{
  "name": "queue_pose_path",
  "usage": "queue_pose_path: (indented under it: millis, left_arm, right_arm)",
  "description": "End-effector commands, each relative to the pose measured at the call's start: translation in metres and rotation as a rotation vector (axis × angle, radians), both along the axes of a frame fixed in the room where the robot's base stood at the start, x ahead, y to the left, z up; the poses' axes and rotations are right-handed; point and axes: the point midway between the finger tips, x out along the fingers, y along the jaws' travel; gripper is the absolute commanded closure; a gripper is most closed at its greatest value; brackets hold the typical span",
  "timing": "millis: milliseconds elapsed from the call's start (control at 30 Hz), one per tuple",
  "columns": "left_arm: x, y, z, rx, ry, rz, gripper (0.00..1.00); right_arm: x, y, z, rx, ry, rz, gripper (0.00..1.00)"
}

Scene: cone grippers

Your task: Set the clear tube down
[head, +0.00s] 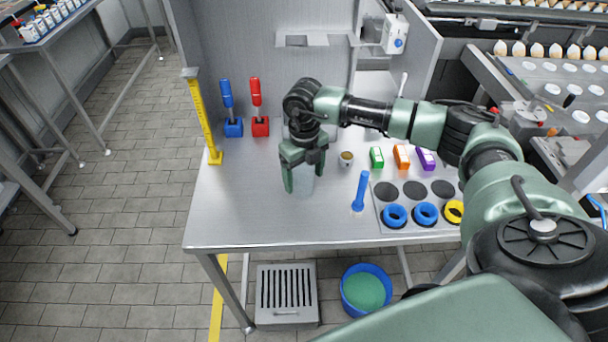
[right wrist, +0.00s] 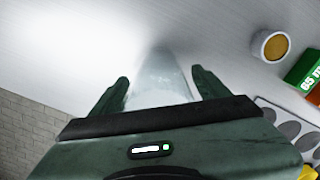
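The clear tube (head: 302,184) is upright over the front left part of the steel table, between the fingers of my right gripper (head: 304,173). In the right wrist view the tube (right wrist: 160,84) runs away from me between the two green fingers of the gripper (right wrist: 160,84), which is shut on it. Its lower end is at or just above the tabletop; I cannot tell if it touches. Its upper part is hidden by the gripper. My left gripper is not in view.
A blue bar (head: 360,191) and a small cup (head: 346,158) stand to the right. Beyond them are a grey panel with rings (head: 395,215) and small coloured boxes (head: 401,156). A yellow post (head: 205,122) and blue and red handled tools (head: 260,125) stand left. The table's front left is bare.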

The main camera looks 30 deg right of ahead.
Motion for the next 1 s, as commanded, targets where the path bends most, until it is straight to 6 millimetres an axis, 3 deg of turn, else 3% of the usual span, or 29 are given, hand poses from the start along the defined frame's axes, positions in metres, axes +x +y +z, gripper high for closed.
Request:
queue_pose_path:
  millis: [167,267,700,1000]
  left_arm:
    - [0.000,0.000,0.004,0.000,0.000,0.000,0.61]
    - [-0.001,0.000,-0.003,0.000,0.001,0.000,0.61]
    - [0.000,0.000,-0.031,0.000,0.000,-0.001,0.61]
    - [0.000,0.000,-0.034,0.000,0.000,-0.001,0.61]
  right_arm:
    - [0.000,0.000,0.005,0.000,-0.001,0.000,0.24]
    - [0.001,0.000,0.013,0.001,-0.004,0.000,0.24]
    - [0.001,0.000,0.101,0.000,-0.005,0.000,0.24]
    - [0.000,0.000,0.123,0.000,-0.001,0.000,0.24]
